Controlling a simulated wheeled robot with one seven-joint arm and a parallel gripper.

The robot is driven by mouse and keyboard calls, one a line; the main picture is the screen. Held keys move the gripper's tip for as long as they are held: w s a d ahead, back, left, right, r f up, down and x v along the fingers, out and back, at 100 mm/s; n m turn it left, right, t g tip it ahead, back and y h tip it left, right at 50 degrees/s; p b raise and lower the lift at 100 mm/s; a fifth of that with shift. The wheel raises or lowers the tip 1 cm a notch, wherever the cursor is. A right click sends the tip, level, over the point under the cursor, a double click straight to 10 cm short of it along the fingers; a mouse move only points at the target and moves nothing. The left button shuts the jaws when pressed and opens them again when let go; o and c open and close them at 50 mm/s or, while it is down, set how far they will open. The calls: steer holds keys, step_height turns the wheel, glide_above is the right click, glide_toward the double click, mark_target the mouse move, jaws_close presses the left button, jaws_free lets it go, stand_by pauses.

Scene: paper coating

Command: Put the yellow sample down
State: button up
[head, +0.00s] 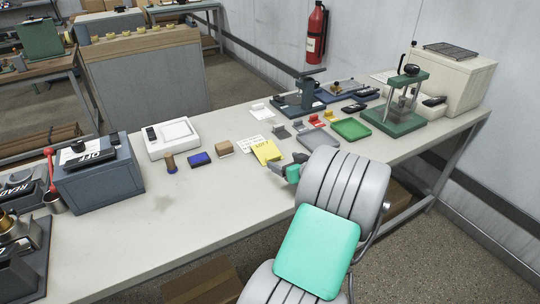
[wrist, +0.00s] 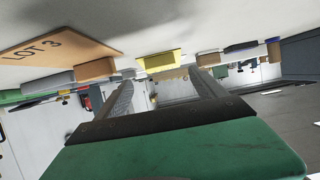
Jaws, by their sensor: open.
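In the head view the yellow sample (head: 266,150), a flat sheet with dark lettering, lies on the table (head: 150,227), beside white lettered sheets. My gripper (head: 284,166) is just to its right, low over the table. In the wrist view, where the tabletop is along the upper edge, my gripper's two fingers (wrist: 160,87) are apart, with nothing seen held between them. A yellow block-like piece (wrist: 158,61) shows beyond the fingertips, against the table surface. I cannot tell how it joins the sheet. Contact between fingers and sample cannot be made out.
A tan block (head: 224,147), a blue block (head: 202,160) and a brown cylinder (head: 170,163) stand left of the sample. A grey tray (head: 319,139) and a green tray (head: 351,129) lie to the right. A tan LOT 3 card (wrist: 60,46) shows in the wrist view.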

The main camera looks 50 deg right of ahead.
mark_target(275, 157)
steer(key=p+x, duration=0.1)
steer(key=x, duration=0.5)
steer(key=shift+w+f, duration=0.25)
steer(key=shift+w, duration=0.1)
steer(key=shift+c, duration=0.3)
steer(key=c, duration=1.5)
